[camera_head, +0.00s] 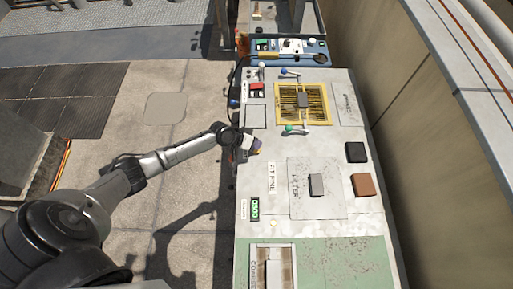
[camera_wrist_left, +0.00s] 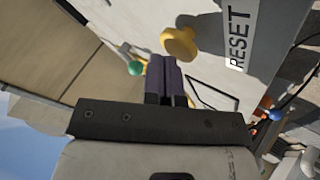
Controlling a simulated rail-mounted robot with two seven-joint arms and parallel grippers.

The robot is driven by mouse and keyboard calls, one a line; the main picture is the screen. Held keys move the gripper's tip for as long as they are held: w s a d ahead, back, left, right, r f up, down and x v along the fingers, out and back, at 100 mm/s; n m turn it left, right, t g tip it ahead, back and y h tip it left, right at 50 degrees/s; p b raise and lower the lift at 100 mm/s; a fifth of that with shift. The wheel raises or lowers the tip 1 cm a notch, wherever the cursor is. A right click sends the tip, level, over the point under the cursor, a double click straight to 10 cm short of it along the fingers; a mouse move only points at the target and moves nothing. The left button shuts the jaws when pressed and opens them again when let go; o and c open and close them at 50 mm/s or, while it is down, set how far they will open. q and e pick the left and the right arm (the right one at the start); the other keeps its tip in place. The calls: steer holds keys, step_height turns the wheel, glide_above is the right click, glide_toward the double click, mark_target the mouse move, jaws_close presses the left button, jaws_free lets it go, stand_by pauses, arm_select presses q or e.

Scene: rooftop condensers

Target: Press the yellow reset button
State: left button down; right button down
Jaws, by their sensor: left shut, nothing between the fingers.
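The yellow reset button (camera_wrist_left: 180,43) is a round knob that stands out from a pale panel face in the left wrist view. A white label reading RESET (camera_wrist_left: 238,36) is on the panel beside it. My left gripper (camera_wrist_left: 165,65) is shut and empty. Its dark purple fingertips are just short of the button in that picture; I cannot tell whether they touch it. In the head view my left gripper (camera_head: 256,147) is at the left edge of the grey bench, and I cannot make out the button there. My right gripper is not in view.
The floor left of the bench is mostly clear.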

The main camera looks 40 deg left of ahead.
arm_select(q)
steer(key=shift+f+b, duration=0.3)
steer(key=shift+f, duration=0.1)
steer(key=shift+r, duration=0.1)
stand_by(0.5)
steer(key=shift+r+p, duration=1.1)
steer(key=shift+p, duration=0.05)
steer(key=shift+r, duration=0.1)
step_height(320, 180, up, 5)
steer(key=p, duration=0.4)
steer(key=shift+p, duration=0.3)
stand_by(0.3)
